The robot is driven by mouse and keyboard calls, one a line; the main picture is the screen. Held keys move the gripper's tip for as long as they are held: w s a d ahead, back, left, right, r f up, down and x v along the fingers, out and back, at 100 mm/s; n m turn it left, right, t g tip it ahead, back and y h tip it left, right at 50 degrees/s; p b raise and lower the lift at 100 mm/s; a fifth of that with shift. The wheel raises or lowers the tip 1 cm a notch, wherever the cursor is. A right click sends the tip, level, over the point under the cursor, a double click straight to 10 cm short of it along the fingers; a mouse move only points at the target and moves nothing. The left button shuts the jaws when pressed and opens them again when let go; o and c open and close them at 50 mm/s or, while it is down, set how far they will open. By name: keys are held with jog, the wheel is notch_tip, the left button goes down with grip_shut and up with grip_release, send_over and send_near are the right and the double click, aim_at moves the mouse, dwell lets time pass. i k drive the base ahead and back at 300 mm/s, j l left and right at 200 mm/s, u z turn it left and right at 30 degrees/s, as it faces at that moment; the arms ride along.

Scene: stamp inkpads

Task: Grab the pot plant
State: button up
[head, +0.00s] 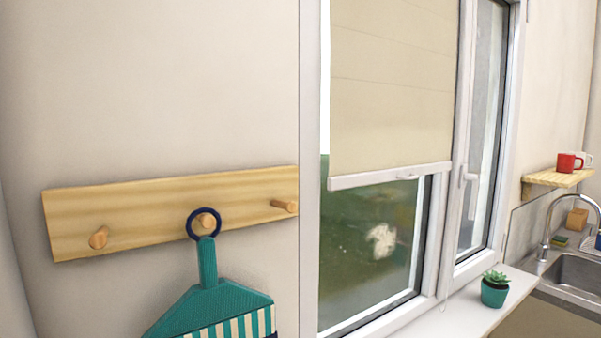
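A small pot plant (494,289) stands upright on the white window sill (462,310), low and right in the head view. It has a teal pot and green pointed leaves. It is near the sill's right end, in front of the window. My gripper is not in view, so I cannot see its state or its place relative to the plant.
A wooden peg rack (150,212) on the left wall holds a teal striped item (217,300) by a dark blue ring. The window has a lowered blind (395,85). A sink (577,275), faucet and shelf with a red mug (568,163) are right.

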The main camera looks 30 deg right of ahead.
aim_at(495, 290)
jog(key=z, duration=1.4)
jog(key=u, duration=0.3)
jog(key=i+l+u, duration=0.1)
jog(key=u, duration=0.35)
jog(key=l+u, duration=0.6)
jog(key=u, duration=0.3)
jog(key=l+u, duration=0.4)
jog(key=k+l+u, duration=0.1)
jog(key=l, duration=0.3)
jog(key=l+u, duration=0.1)
jog(key=l, duration=0.3)
jog(key=k+l+u, duration=0.15)
jog(key=l, duration=0.25)
jog(key=k+l+u, duration=0.1)
jog(key=l, duration=0.25)
jog(key=k+l+u, duration=0.1)
jog(key=l, duration=0.25)
jog(key=k+l+u, duration=0.1)
jog(key=k+l, duration=0.25)
jog(key=l, duration=0.15)
jog(key=k+l, duration=0.1)
jog(key=l, duration=0.85)
